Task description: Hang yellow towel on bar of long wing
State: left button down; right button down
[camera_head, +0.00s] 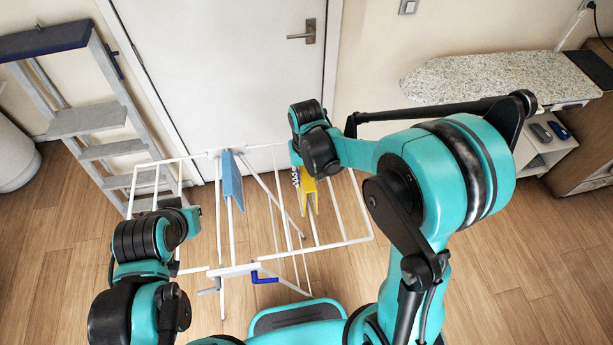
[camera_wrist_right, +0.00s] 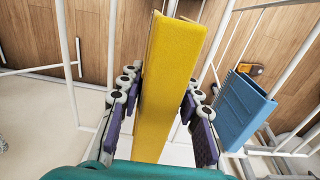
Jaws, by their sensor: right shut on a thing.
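The yellow towel (camera_head: 309,195) hangs folded in my right gripper (camera_head: 299,178), over the right part of the white drying rack (camera_head: 345,243). In the right wrist view the yellow towel (camera_wrist_right: 166,85) runs as a narrow strip between the two fingers of my right gripper (camera_wrist_right: 160,105), which is shut on it. White bars pass close to the towel; I cannot tell whether it touches one. My left gripper (camera_head: 182,213) is beside the rack's left side, and its fingers are not clear. Which rack wing is the long one is not clear.
A blue towel (camera_head: 232,180) hangs on a rack bar left of the yellow one; it also shows in the right wrist view (camera_wrist_right: 243,108). A grey stepladder (camera_head: 88,120) stands at left, a white door (camera_head: 235,70) behind, an ironing board (camera_head: 500,77) at right.

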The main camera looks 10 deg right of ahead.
notch_tip(320, 180, down, 11)
jog(key=b, duration=0.9)
dwell(0.4)
jog(key=c, duration=1)
grip_release()
